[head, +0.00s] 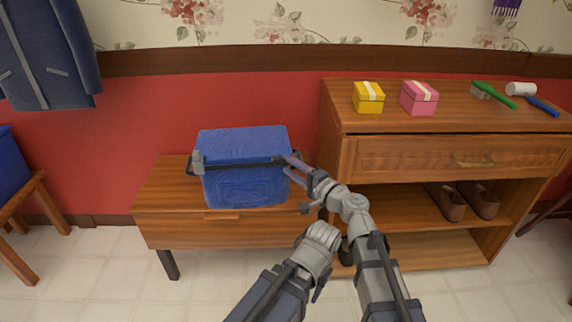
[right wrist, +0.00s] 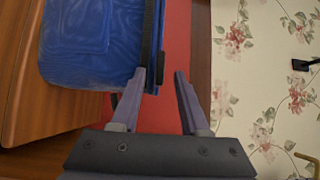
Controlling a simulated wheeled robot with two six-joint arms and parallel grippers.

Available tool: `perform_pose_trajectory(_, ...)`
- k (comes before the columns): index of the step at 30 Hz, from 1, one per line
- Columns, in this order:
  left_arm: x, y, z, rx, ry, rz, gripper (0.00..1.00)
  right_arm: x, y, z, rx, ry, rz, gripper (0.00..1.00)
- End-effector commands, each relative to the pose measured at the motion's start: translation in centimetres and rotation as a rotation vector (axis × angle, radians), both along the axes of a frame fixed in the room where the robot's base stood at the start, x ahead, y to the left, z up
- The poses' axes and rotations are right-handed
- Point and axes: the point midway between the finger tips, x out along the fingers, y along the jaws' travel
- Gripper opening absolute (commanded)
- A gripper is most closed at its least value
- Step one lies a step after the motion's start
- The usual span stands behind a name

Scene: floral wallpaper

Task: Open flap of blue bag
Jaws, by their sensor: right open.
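The blue bag (head: 245,187) stands on the low wooden bench. A dark bar or strap crosses its front, with small pale fittings at the sides. Its top looks covered by the flap (head: 240,142). My right gripper (head: 290,165) is open at the bag's right side, by the end of the dark bar. In the right wrist view, one finger of the right gripper (right wrist: 162,75) is beside the bag's dark edge (right wrist: 149,40); contact is unclear. The other finger is clear of the bag (right wrist: 100,45). My left arm reaches in low at the centre; its jaws cannot be made out.
The bench (head: 165,200) has free room left of the bag. A jacket hangs at left.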

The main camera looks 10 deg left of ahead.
Motion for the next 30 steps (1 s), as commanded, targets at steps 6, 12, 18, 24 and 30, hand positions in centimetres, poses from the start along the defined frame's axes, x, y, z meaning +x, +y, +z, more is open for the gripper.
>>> perform_pose_trajectory(6,0.0,0.0,0.0,0.000,0.000,0.000,0.50,1.1,1.6,0.0,0.000,0.000,0.001,0.45)
perform_pose_trajectory(12,0.0,0.0,0.0,0.000,0.000,0.000,0.50,1.2,1.8,0.0,-0.001,-0.001,0.000,0.45)
perform_pose_trajectory(18,0.0,0.0,0.0,0.000,0.000,0.000,0.50,1.2,1.8,0.0,-0.001,-0.001,0.000,0.37)
perform_pose_trajectory(24,0.0,0.0,0.0,0.000,0.000,0.000,0.50,1.2,1.8,0.0,-0.001,-0.001,0.000,0.15)
perform_pose_trajectory(30,0.0,0.0,0.0,0.000,0.000,0.000,0.50,1.2,1.8,0.0,-0.001,-0.001,0.000,0.00)
